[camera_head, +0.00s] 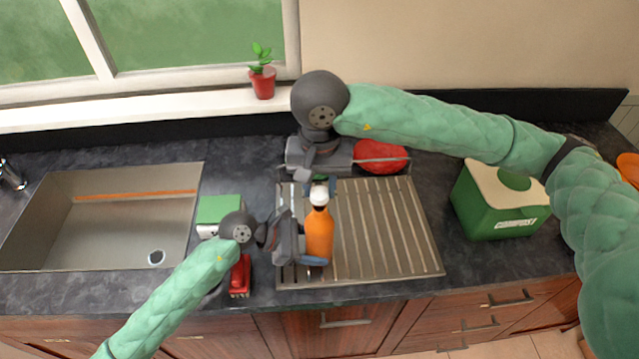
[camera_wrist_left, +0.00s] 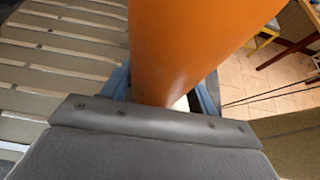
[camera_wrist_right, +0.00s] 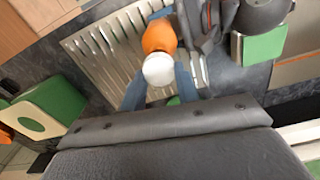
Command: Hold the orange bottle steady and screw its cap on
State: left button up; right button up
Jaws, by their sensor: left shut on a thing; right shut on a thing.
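The orange bottle (camera_head: 319,236) stands upright over the ribbed drainboard, its top towards my right gripper. My left gripper (camera_head: 314,258) is shut on the bottle's lower body from the left. In the left wrist view the orange bottle (camera_wrist_left: 190,45) fills the space between the blue fingers. My right gripper (camera_head: 319,186) is at the bottle's top, its blue fingers around the white cap (camera_wrist_right: 159,69). The cap sits in line with the bottle's neck in the right wrist view. Whether its threads are engaged is hidden.
The metal drainboard (camera_head: 390,235) lies beneath the bottle. A sink (camera_head: 105,215) is at the left, with a green box (camera_head: 215,208) and a red item (camera_head: 240,278) beside my left arm. A green compost bin (camera_head: 497,205) stands at the right; a red object (camera_head: 381,156) lies behind.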

aim_at(319, 224)
jog(key=shift+f, duration=1.95)
dwell(4.8)
pick_arm(q)
jog(key=shift+o, duration=0.7)
jog(key=c, duration=0.7)
jog(key=shift+c, duration=0.3)
pick_arm(e)
jog(key=o, duration=1)
jog(key=c, duration=1.2)
jog(key=shift+o, duration=0.2)
